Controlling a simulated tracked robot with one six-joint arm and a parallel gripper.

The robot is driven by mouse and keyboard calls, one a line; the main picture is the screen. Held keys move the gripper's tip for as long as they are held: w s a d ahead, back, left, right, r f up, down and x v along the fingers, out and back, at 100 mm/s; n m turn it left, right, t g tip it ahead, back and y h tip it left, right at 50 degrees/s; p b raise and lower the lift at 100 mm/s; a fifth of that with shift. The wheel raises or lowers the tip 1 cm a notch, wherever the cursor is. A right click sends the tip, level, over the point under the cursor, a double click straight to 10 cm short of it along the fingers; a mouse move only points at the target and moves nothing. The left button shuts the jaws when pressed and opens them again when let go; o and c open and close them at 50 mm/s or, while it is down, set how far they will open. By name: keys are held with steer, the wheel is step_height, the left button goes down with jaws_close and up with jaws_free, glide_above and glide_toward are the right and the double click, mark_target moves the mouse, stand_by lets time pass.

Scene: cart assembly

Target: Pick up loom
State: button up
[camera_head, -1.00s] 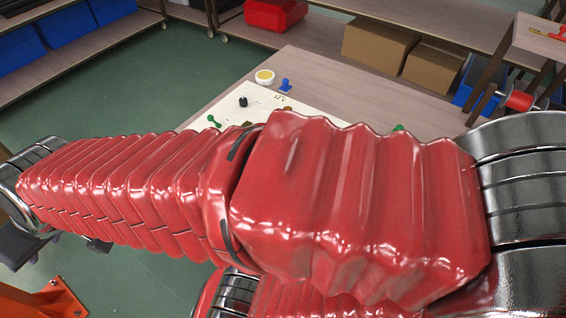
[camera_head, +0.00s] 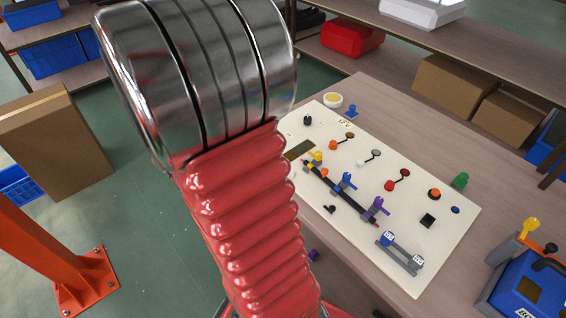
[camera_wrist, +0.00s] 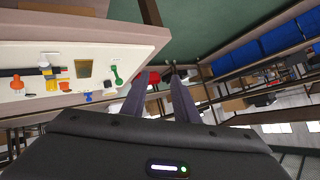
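The loom appears to be the dark rod-like harness (camera_head: 335,192) on the cream board (camera_head: 440,240). It lies diagonally among yellow, blue and purple clips. In the wrist view, part of a dark bar (camera_wrist: 17,72), likely the loom, shows at the far left beside a yellow clip (camera_wrist: 45,66). My gripper (camera_wrist: 158,82) has its two fingers apart with nothing held between them. It is off to the side of the board, not at the loom. The gripper is not visible in the head view, where my red-sleeved arm hides the board's left edge.
The board carries several knobs and levers, such as the green one (camera_head: 460,181). A blue box-like device (camera_head: 530,292) stands at the table's right. A cardboard box (camera_head: 55,140) and an orange post (camera_head: 40,255) stand at left. Shelves line the back.

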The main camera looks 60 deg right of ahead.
steer(key=s+d+f+m+g, duration=0.2)
steer(key=s+d+f+g, duration=0.15)
steer(key=s, duration=0.35)
steer(key=s+d+f+m+g, duration=0.2)
steer(key=s+g, duration=0.2)
steer(key=s, duration=0.3)
steer(key=m+g, duration=0.3)
steer(key=g, duration=0.2)
glide_toward(322, 173)
steer(key=shift+s+d+f, duration=0.15)
steer(key=shift+s+d, duration=0.25)
steer(key=shift+n, duration=0.3)
steer(key=shift+x, duration=4.25)
steer(key=shift+d, duration=0.1)
steer(key=shift+x, duration=2.5)
steer(key=shift+w+d, duration=0.1)
steer(key=shift+c, duration=0.4)
